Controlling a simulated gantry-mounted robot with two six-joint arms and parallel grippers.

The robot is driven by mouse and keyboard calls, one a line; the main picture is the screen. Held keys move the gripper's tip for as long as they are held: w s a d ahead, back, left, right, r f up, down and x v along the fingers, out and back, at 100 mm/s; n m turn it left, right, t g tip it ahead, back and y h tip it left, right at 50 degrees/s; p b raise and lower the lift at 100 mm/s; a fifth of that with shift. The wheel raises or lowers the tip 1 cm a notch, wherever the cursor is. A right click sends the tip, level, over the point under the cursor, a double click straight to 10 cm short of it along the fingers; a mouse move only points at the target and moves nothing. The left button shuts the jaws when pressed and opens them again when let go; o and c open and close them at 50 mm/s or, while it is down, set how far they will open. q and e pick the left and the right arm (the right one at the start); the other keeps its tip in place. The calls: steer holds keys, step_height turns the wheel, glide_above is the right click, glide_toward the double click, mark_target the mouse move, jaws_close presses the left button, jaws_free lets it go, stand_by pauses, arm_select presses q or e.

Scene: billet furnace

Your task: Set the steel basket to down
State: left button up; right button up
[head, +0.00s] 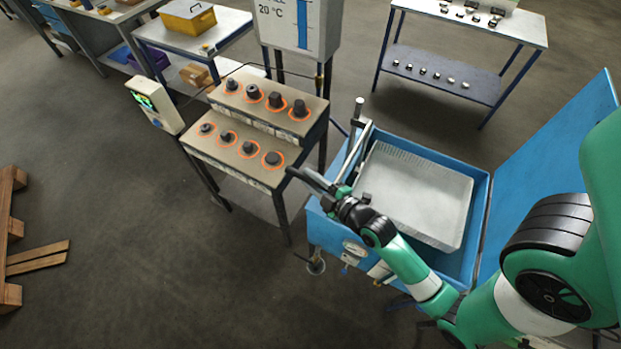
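The steel basket (416,194) is a pale grey, tray-shaped basket inside the blue tank (474,222). It appears to sit high in the tank, its top near the rim, but its exact height is hard to tell. A metal lever (357,112) with a dark grip stands upright at the tank's far left corner, joined to a bar along the basket's left side. My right gripper (306,179) is over the tank's front left edge, left of the basket and apart from the lever grip. Its dark fingers are seen edge-on, so their opening is unclear. My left gripper is out of view.
A stepped bench (240,165) with several dark knobs ringed in orange stands close left of my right gripper. The tank's blue lid (550,150) stands open at right. A table (470,35) with small parts is behind. Floor at left is clear beside a wooden pallet (12,240).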

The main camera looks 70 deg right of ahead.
jaws_close()
stand_by(0.9)
step_height(320, 180, down, 24)
steer(key=b, duration=2)
steer(key=shift+s+b, duration=0.1)
steer(key=shift+b, duration=0.2)
steer(key=shift+o, duration=1.5)
jaws_free()
steer(key=o, duration=0.4)
steer(key=shift+r, duration=0.2)
